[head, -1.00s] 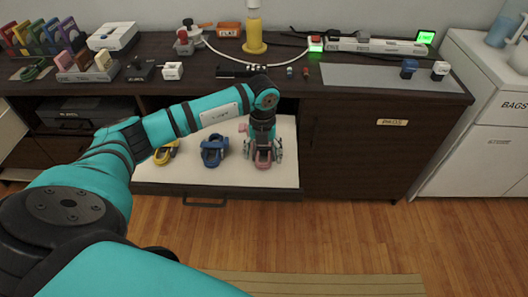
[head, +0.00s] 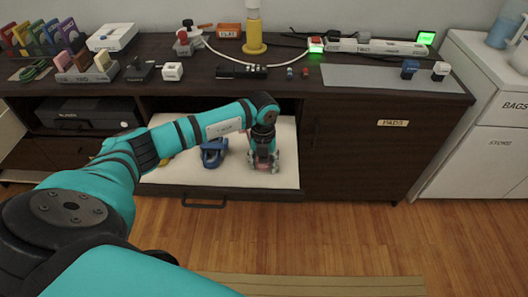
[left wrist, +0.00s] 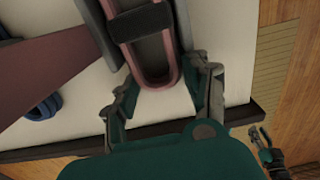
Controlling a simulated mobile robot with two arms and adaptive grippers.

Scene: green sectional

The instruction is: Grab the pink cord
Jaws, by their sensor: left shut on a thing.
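The pink cord (left wrist: 169,78) is a long looped bundle with a dark band around it, lying in the open drawer. My left gripper (head: 263,167) points down over it at the drawer's right part and is shut on it. In the left wrist view the fingers (left wrist: 163,92) stand on either side of the loop's near end. In the head view the gripper hides most of the cord. My right gripper (left wrist: 258,134) shows small at the lower right of the left wrist view, its jaws too small to judge.
The open drawer (head: 225,181) has a pale bottom. A blue cord (head: 213,152) lies left of my gripper; a yellow cord (head: 164,160) is mostly hidden by my arm. The dark counter (head: 290,88) above holds devices and a power strip (head: 375,46).

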